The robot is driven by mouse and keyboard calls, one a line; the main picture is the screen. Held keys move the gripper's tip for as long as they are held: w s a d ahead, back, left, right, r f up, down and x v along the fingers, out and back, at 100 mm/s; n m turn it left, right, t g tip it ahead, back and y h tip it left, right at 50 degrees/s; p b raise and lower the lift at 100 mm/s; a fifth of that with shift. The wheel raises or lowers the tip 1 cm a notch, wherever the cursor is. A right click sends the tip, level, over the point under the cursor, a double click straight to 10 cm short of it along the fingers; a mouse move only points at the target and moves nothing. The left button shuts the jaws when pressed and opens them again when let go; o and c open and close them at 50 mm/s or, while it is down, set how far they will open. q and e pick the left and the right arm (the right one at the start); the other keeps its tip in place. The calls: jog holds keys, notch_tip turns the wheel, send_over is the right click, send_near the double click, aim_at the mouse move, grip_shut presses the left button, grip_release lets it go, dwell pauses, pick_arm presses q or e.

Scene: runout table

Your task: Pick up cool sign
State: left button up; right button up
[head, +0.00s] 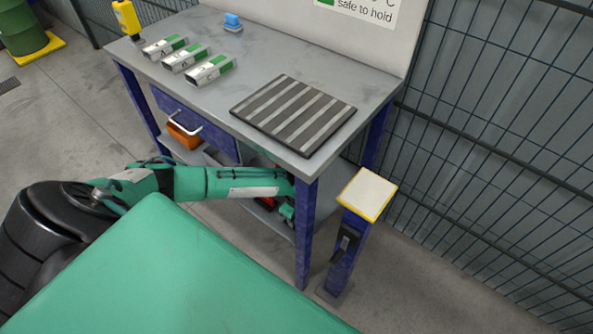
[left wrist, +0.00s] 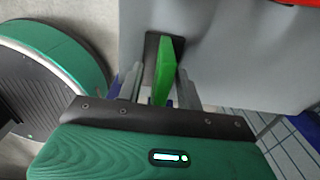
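A thin bright green plate, probably the cool sign (left wrist: 165,68), shows nearly edge-on in the left wrist view; its face cannot be read. My left gripper (left wrist: 161,76) has its fingers apart, one on each side of the plate. A gap shows on the left side; contact on the right is unclear. In the head view my left arm reaches in from the left, and the left gripper (head: 287,211) is low beside the table's front leg, partly hidden at the lower shelf. The sign is not clearly visible there. My right gripper is not in view.
The grey table (head: 225,105) holds a striped dark mat (head: 294,113), several white-green blocks (head: 210,70) and a blue item (head: 232,21). An orange bin (head: 184,135) sits below. A blue post with a yellow-edged plate (head: 367,194) stands right of the table leg, near a mesh fence (head: 490,130).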

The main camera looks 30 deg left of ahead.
pick_arm(q)
grip_shut()
jog(key=shift+r, duration=0.15)
